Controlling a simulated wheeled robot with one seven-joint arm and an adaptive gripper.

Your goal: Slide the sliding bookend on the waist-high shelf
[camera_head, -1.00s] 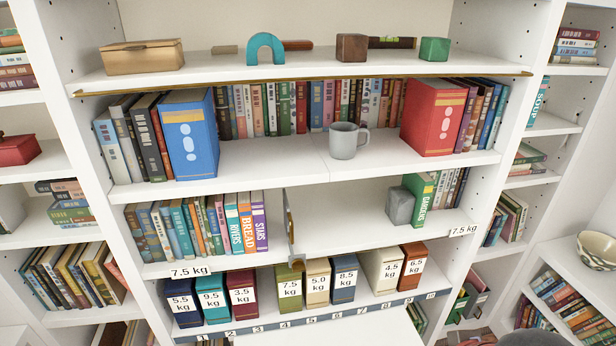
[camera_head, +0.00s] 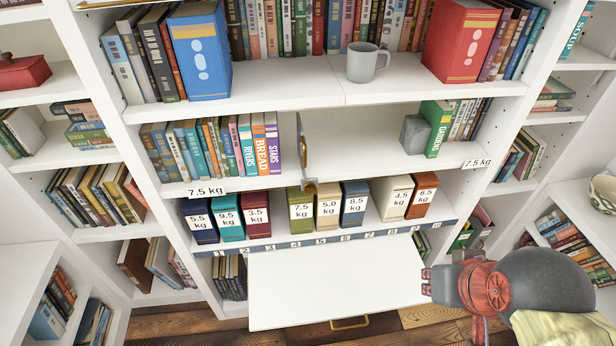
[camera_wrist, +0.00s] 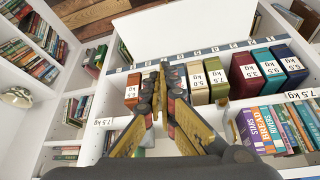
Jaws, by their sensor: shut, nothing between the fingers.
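The sliding bookend (camera_head: 303,145) is a thin grey upright plate on the waist-high shelf (camera_head: 345,165), seen nearly edge-on in the head view. A small bracket (camera_head: 310,186) sits at its foot on the shelf's front edge. It stands just right of a row of books (camera_head: 245,148), with a small gap after the purple one. My gripper (camera_wrist: 163,68) is shut and empty in the wrist view, in front of the shelves; its fingers cover part of them. In the head view my arm is at the lower right, apart from the bookend.
A grey block (camera_head: 414,133) stands against the GARDENS book (camera_head: 438,130) on the right; the shelf between it and the bookend is clear. Weight-labelled boxes (camera_head: 301,208) line the shelf below, above a numbered strip. A white panel (camera_head: 335,285) juts out underneath.

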